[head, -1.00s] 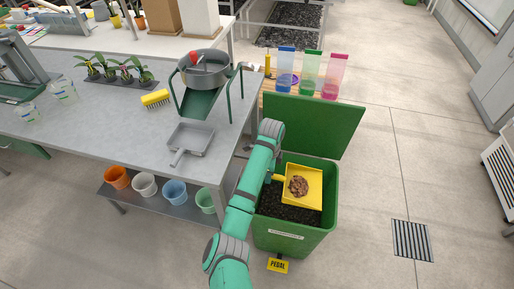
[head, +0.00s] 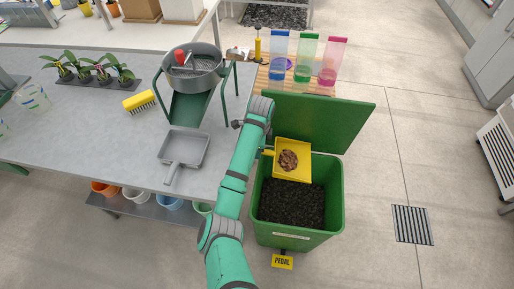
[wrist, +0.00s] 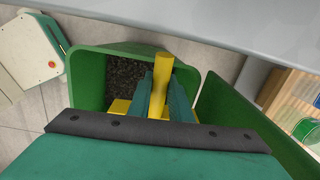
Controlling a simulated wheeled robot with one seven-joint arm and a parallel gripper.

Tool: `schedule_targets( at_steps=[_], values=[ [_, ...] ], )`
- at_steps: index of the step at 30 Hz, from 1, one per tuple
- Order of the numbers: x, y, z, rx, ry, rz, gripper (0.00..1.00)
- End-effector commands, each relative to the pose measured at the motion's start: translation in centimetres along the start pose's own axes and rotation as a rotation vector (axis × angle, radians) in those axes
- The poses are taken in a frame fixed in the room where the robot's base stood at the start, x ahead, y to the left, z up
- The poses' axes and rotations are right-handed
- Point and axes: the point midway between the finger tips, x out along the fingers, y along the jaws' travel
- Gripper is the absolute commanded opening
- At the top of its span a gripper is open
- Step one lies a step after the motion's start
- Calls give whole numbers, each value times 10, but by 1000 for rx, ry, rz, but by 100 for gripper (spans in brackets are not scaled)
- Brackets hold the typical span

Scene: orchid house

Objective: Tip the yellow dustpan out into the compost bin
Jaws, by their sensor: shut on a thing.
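The yellow dustpan (head: 303,153) is over the rear part of the green compost bin (head: 335,205), near the raised lid. A brown clump of debris (head: 288,160) lies in its pan. The bin's lid (head: 325,122) stands open, and dark compost (head: 290,203) shows inside. My gripper (wrist: 158,92) is shut on the dustpan's yellow handle (wrist: 161,75) in the wrist view. In the head view my arm hides most of the gripper. The wrist view hides most of the pan behind my gripper.
A grey bench (head: 75,130) stands left of the bin, with a grey dustpan (head: 183,150), a yellow brush (head: 139,101) and a sieve stand (head: 190,75). Coloured clear containers (head: 304,60) stand behind the lid. A yellow pedal (head: 282,262) is at the bin's front. Floor on the right is mostly clear.

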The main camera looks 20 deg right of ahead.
Motion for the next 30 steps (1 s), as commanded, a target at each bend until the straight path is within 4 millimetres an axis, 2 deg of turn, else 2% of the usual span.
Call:
schedule_targets(
  at_steps=[23, 30],
  values=[
    [-48, 28, -24, 1, -292, -382, 0],
    [-54, 42, -35, 1, -369, -479, 0]
  ],
)
